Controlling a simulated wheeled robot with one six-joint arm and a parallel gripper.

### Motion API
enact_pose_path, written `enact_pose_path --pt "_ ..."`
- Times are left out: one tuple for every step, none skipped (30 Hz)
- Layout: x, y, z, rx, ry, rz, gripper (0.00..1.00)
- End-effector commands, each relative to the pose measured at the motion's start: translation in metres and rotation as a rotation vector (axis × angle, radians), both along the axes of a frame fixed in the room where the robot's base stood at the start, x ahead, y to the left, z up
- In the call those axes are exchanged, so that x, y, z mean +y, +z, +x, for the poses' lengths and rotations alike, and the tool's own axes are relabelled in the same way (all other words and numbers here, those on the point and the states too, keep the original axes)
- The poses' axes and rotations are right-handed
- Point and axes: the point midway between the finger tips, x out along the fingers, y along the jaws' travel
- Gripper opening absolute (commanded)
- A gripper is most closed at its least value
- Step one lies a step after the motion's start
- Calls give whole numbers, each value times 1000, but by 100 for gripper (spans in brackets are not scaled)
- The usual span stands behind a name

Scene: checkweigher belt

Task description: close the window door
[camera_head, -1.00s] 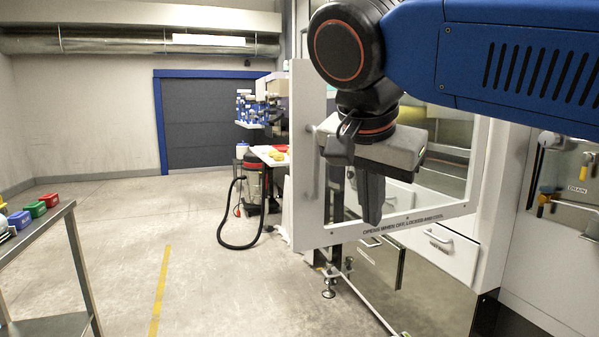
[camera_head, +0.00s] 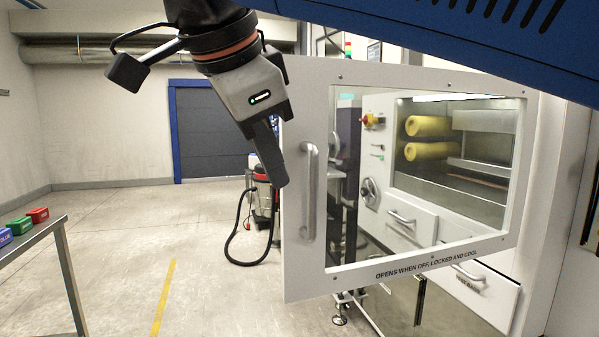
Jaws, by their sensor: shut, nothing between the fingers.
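The window door (camera_head: 299,272) is a white-framed panel with a clear pane, standing swung open from the machine on the right. Lettering along its bottom edge reads "opens when off, locked and cool". A vertical bar handle (camera_head: 308,190) is on its left side. My gripper (camera_head: 272,180) is shut and empty, pointing down in front of the door's left edge, just left of the handle and apart from it in the picture. Through the pane I see the machine's opening (camera_head: 450,200) with yellow rollers (camera_head: 430,126).
A steel table (camera_head: 60,240) with small coloured bins (camera_head: 20,225) stands at the left. A red and black vacuum (camera_head: 262,195) with a black hose is on the floor behind the door. The floor between table and door is clear.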

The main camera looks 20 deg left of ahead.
Motion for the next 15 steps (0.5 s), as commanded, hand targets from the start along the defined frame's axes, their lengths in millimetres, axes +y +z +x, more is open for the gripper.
enact_pose_path --pt "-2 -7 5 1 -3 -2 0" --pt "-2 -10 8 0 -3 -2 0" --pt "-3 -16 12 0 -3 -3 0" --pt "-3 -20 16 0 -3 -2 0" --pt "-4 -24 19 0 -3 -2 0" --pt "-4 -30 22 1 -2 -3 0" --pt "-4 -33 25 1 -1 -2 0" --pt "-4 -37 28 2 -2 -2 0" --pt "-5 -42 32 2 -2 -2 0" --pt "-5 -46 35 1 -1 -2 0" --pt "-5 -49 37 2 -2 -2 0" --pt "-5 -53 40 2 -1 -3 0" --pt "-5 -55 42 1 0 -2 0" --pt "-5 -58 44 1 -1 -2 0" --pt "-6 -60 46 1 0 -2 0"
